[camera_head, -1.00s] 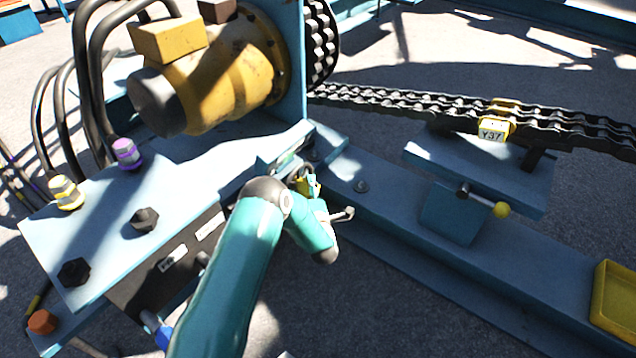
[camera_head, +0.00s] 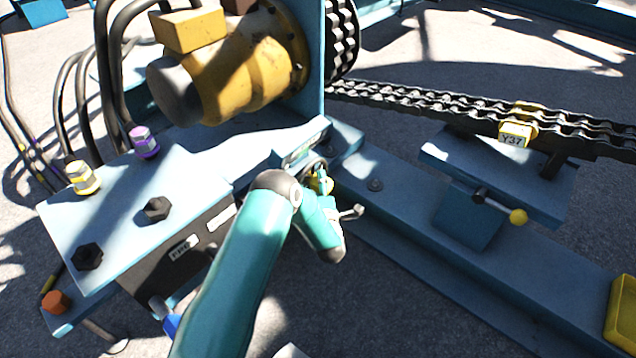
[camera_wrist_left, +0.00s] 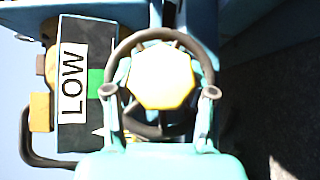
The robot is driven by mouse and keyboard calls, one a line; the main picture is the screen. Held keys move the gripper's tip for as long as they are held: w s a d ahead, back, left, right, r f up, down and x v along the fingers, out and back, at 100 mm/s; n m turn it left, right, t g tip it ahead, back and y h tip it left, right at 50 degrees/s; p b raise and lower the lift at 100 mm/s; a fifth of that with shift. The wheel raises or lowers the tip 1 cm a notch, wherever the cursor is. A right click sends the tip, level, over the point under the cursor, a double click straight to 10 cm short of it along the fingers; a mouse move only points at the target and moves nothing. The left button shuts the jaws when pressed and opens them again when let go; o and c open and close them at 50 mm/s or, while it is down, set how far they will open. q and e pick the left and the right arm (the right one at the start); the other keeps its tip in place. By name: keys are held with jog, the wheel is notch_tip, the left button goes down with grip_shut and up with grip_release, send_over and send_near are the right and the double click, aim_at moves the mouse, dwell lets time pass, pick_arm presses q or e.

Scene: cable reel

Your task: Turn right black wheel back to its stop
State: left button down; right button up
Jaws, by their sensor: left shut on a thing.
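The black wheel (camera_wrist_left: 158,36) fills the middle of the left wrist view, with a pale yellow hub (camera_wrist_left: 161,78) at its centre. My left gripper (camera_wrist_left: 160,91) is shut on the wheel, with one finger on each side of its rim. Part of the wheel's lower rim is hidden by the hub and gripper. In the head view the wheel is small and mostly hidden behind my left gripper (camera_head: 322,192); a bit of yellow shows there. A sign reading LOW (camera_wrist_left: 73,70) with a green patch stands left of the wheel. My right gripper is not in view.
A blue block (camera_head: 125,205) with black, yellow and purple fittings stands left of my arm. A yellow motor (camera_head: 245,85) stands behind. A yellow-knobbed lever (camera_head: 500,206) sits on the beam.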

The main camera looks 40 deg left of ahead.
pick_arm(q)
jog(key=shift+w+d+f+h, duration=0.2)
jog(key=shift+d+f+h, duration=0.1)
jog(key=shift+d, duration=0.3)
jog(key=c, duration=0.6)
grip_release()
jog(key=shift+f+m, duration=0.1)
jog(key=shift+m, duration=0.2)
jog(key=shift+o, duration=1.3)
jog(key=shift+a, duration=0.2)
jog(key=shift+s, duration=0.1)
jog(key=v, duration=1.2)
